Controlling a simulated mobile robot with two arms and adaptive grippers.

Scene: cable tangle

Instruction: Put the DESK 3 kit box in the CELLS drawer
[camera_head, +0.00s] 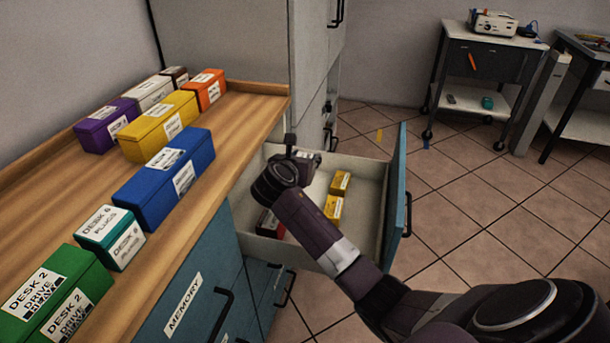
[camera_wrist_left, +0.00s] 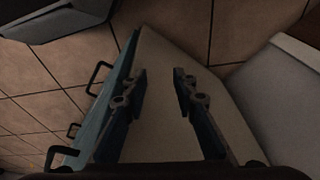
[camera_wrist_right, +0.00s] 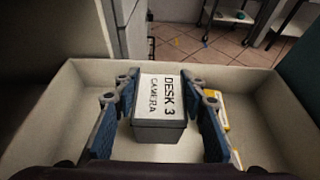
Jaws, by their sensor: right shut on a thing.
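The DESK 3 kit box (camera_wrist_right: 158,132) is a small dark grey box with a white top label reading DESK 3 CAMERA. My right gripper (camera_head: 300,156) is shut on it, with a blue finger on each side in the right wrist view. The box is over an open drawer (camera_wrist_right: 83,74), a pale tray with a teal front (camera_head: 396,195) in the head view. That drawer's label is not visible, so I cannot read CELLS on it. My left gripper (camera_wrist_left: 160,75) is open and empty in the left wrist view, and is outside the head view.
Yellow boxes (camera_head: 340,183) and a red-and-dark item lie in the drawer. A wooden counter (camera_head: 222,135) at left carries several coloured kit boxes. A drawer labelled MEMORY (camera_head: 183,306) is below it. A grey cart (camera_head: 488,65) stands at the back; tiled floor is mostly clear.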

